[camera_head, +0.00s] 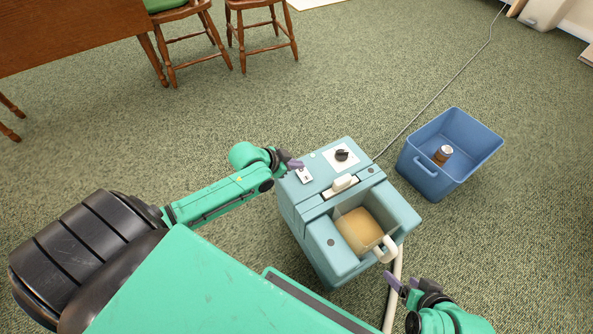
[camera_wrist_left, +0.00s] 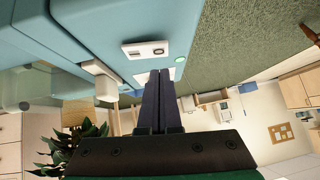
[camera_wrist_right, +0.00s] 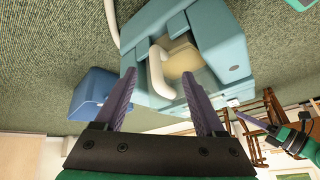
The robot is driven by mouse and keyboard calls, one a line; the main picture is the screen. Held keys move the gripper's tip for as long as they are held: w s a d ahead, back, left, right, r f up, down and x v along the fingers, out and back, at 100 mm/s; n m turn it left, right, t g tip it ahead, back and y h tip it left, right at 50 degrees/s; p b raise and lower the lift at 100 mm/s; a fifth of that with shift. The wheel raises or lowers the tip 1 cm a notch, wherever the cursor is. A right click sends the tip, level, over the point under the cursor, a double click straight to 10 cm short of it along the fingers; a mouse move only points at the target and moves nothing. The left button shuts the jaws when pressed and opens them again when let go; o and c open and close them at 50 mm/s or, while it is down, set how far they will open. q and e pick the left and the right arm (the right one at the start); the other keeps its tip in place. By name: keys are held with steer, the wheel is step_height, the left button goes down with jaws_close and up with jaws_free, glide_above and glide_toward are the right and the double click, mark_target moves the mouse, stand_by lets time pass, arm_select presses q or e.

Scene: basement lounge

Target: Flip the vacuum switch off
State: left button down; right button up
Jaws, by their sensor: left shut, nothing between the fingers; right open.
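The vacuum is a boxy light-blue machine (camera_head: 318,240) standing on the carpet. A small white switch plate (camera_head: 304,175) sits on its top near the left edge. The plate also shows in the left wrist view (camera_wrist_left: 146,49), with a dark rocker; I cannot tell which way it is set. My left gripper (camera_head: 294,163) is shut and empty, its tips close to the switch plate; contact is unclear. My right gripper (camera_head: 400,284) is open and empty beside the vacuum's front.
A black knob on a white plate (camera_head: 341,155) and a white handle (camera_head: 344,182) are on the vacuum's top. A blue bin (camera_head: 432,178) holding a can (camera_head: 442,154) stands to the right. A grey cord (camera_head: 435,95) crosses the carpet. Stools (camera_head: 190,45) and a wooden table (camera_head: 70,35) stand behind.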

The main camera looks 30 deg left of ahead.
arm_select(q)
step_height(320, 180, down, 2)
steer(key=shift+a+b, duration=0.1)
steer(key=shift+b, duration=0.25)
steer(key=shift+f, duration=0.1)
arm_select(e)
steer(key=a, duration=0.1)
steer(key=a+f+t, duration=0.1)
steer(key=w+y, duration=0.1)
steer(key=shift+a+f+t, duration=0.25)
steer(key=shift+a+t, duration=0.05)
steer(key=shift+a, duration=0.1)
arm_select(q)
steer(key=shift+a, duration=0.1)
steer(key=shift+w+f, duration=0.1)
steer(key=shift+f, duration=0.1)
steer(key=shift+s+d+r+p, duration=0.2)
steer(key=shift+d+p, duration=0.15)
steer(key=shift+p, duration=0.25)
steer(key=shift+s+d+r+p, duration=0.1)
steer(key=shift+s+d+p, duration=0.15)
steer(key=shift+p, duration=0.3)
arm_select(e)
steer(key=shift+s+d+r, duration=0.1)
steer(key=shift+d+r, duration=0.15)
steer(key=shift+r, duration=0.35)
steer(key=shift+d+r, duration=0.2)
steer(key=shift+r, duration=0.35)
